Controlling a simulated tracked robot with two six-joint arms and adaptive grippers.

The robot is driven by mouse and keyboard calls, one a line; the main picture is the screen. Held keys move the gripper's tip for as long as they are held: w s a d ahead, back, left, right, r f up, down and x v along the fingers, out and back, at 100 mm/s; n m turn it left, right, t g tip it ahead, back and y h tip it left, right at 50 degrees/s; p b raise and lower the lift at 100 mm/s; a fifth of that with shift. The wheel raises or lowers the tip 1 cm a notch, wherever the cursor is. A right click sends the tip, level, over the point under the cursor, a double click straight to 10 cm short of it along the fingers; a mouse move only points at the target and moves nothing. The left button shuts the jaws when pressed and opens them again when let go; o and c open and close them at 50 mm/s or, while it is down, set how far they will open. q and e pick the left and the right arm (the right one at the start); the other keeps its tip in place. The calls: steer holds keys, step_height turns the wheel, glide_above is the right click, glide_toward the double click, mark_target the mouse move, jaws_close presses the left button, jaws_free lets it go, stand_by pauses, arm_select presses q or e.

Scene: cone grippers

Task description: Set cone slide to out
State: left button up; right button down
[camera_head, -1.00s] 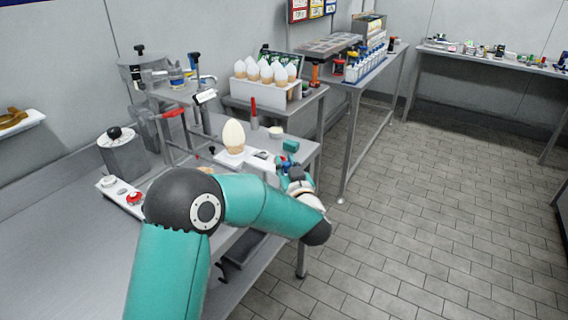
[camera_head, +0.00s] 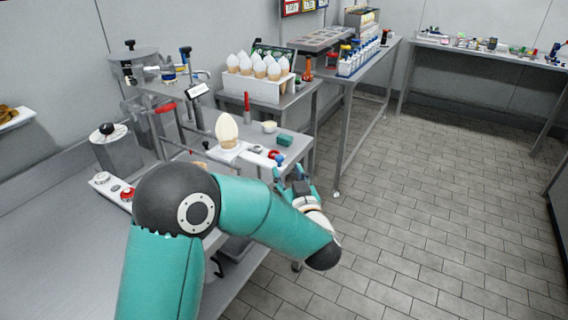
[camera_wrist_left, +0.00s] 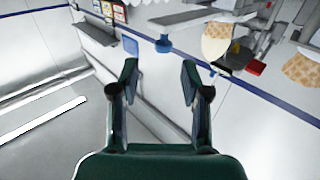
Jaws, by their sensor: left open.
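A white slide bar (camera_head: 250,154) lies on the small table beyond my arm, with a red part (camera_head: 274,154) and a blue knob (camera_head: 280,160) at its right end. A pale cone (camera_head: 227,130) stands upright in a holder at its left end. In the left wrist view the cone (camera_wrist_left: 216,42) is at upper right and a blue knob (camera_wrist_left: 163,44) lies ahead of the fingers. My right gripper is not in view.
A teal block (camera_head: 285,140) and a small pale cup (camera_head: 269,127) sit behind the bar. A red upright handle (camera_head: 247,106) stands nearby. A white rack (camera_head: 258,89) holds several cones. Open floor (camera_head: 420,200) lies to the right.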

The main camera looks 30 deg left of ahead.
arm_select(q)
steer(key=v, duration=0.5)
stand_by(0.4)
steer(key=a+f+m+g+h+p, duration=0.1)
steer(key=a+f, duration=0.2)
steer(key=f, duration=0.2)
steer(key=a+f+m+g+p, duration=0.1)
steer(key=a+f, duration=0.2)
steer(key=f, duration=0.3)
steer(key=s+d+f+m+h, duration=0.1)
steer(key=s+f+h, duration=0.15)
steer(key=f, duration=0.35)
steer(key=s+d+f+m+h, duration=0.1)
steer(key=d+f+m+h, duration=0.15)
steer(key=f, duration=0.35)
steer(key=s+d+f+g+h+p, duration=0.1)
steer(key=s+d+f+g+h, duration=0.5)
steer(key=s+d+f, duration=0.4)
steer(key=s+d+f+g+h, duration=0.1)
steer(key=s+d+g+h, duration=0.1)
steer(key=s, duration=0.3)
steer(key=s+d+f+m+g+h, duration=0.1)
steer(key=s+d+f+g+h, duration=0.1)
steer(key=s+d, duration=0.2)
steer(key=shift+s+d+h, duration=0.3)
steer(key=shift+s+h, duration=0.1)
steer(key=shift+s, duration=0.7)
